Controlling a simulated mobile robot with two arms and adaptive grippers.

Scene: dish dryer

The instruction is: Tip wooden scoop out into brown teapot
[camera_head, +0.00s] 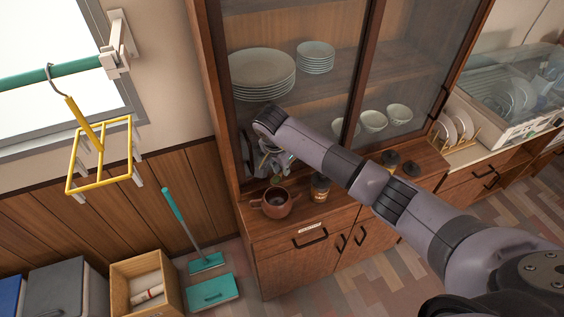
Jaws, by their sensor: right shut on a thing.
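The brown teapot (278,207) stands upright near the front left corner of the cabinet's wooden counter, its dark opening facing up. My right gripper (274,170) hangs just above and behind the teapot, pointing down, with my arm reaching in from the lower right. It is shut on the wooden scoop, of which only a small brown bit (276,180) shows under the fingers, above the teapot's opening. The rest of the scoop and anything in it are hidden or too small to tell. My left gripper is not in view.
A jar (320,188) stands right of the teapot. Dark-lidded containers (391,159) stand farther right. Behind are cabinet doors with stacked plates (262,72) and bowls (373,121). A dish dryer (520,95) is at the far right. The counter's front edge is close to the teapot.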

